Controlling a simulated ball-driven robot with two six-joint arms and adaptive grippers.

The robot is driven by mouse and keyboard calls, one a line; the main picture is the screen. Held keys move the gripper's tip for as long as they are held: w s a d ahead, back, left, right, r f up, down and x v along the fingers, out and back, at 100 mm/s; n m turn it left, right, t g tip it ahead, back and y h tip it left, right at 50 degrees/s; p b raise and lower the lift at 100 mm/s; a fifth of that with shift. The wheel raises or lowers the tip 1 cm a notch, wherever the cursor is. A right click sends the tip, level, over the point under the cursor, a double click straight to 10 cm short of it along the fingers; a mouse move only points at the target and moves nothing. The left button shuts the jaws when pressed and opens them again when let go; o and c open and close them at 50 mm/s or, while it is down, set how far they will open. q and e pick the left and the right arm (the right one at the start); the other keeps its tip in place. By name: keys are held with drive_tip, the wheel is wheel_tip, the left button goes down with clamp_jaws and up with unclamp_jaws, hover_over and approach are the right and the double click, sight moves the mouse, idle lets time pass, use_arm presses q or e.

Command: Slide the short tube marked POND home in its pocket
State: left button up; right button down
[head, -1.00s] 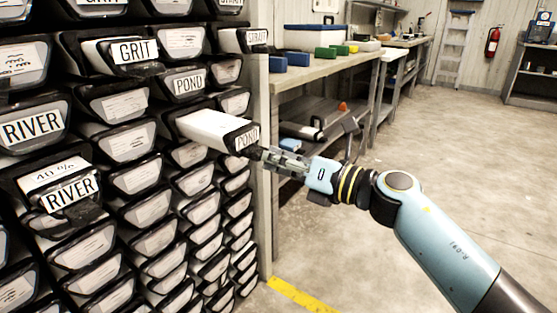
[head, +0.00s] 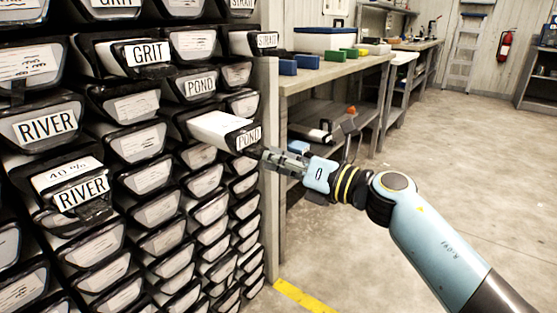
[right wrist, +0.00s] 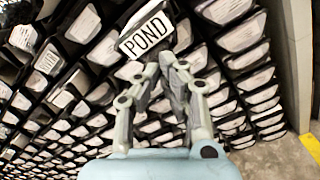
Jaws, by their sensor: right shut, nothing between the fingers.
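The short tube marked POND (head: 218,126) is a white box-like tube with a black end cap. It sticks partway out of its pocket in the rack, its label facing out. In the right wrist view its end (right wrist: 146,34) is just beyond my fingertips. My right gripper (head: 264,156) is shut and empty, its fingertips at the lower edge of the end cap, seemingly touching it. The closed fingers also show in the right wrist view (right wrist: 168,58). Another tube marked POND (head: 200,86) sits deeper in the rack above. My left gripper is not in view.
The rack holds many tubes; ones marked GRIT (head: 148,52), RIVER (head: 80,191) and STRAIT (head: 266,41) stick out nearby. A workbench (head: 335,75) with coloured blocks stands behind to the right. The floor (head: 400,160) right of the rack is open.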

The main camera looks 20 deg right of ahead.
sight(253, 152)
drive_tip(key=shift+x, duration=2.85)
